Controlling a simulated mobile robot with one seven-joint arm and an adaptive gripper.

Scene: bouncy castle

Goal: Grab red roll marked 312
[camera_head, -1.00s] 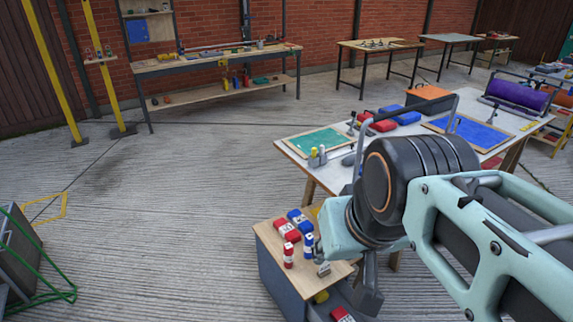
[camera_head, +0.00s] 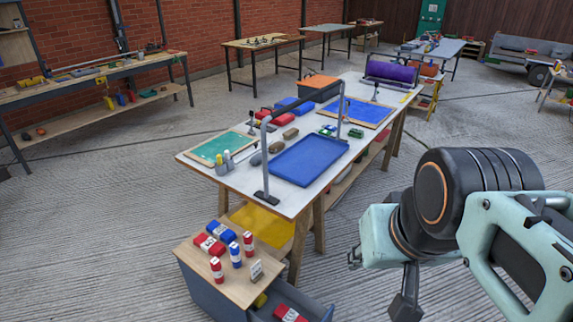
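Several red and blue rolls with white labels are on top of a small wooden-topped cabinet (camera_head: 190,252) at the lower left. One red roll (camera_head: 216,270) stands upright at the front, and another red roll (camera_head: 248,243) stands behind it to the right. A blue roll (camera_head: 236,255) stands between them. A red roll (camera_head: 208,244) and a blue roll (camera_head: 221,232) lie at the back. The label markings are too small to read, so I cannot tell which is 312. My gripper (camera_head: 404,300) is at the lower right, apart from the rolls; its fingers are not clear.
A small card (camera_head: 256,272) stands at the cabinet's right edge. An open drawer below holds another red item (camera_head: 290,314). A long white table (camera_head: 192,162) with a blue tray (camera_head: 309,160) and a grey frame (camera_head: 266,150) stands behind. Floor at the left is clear.

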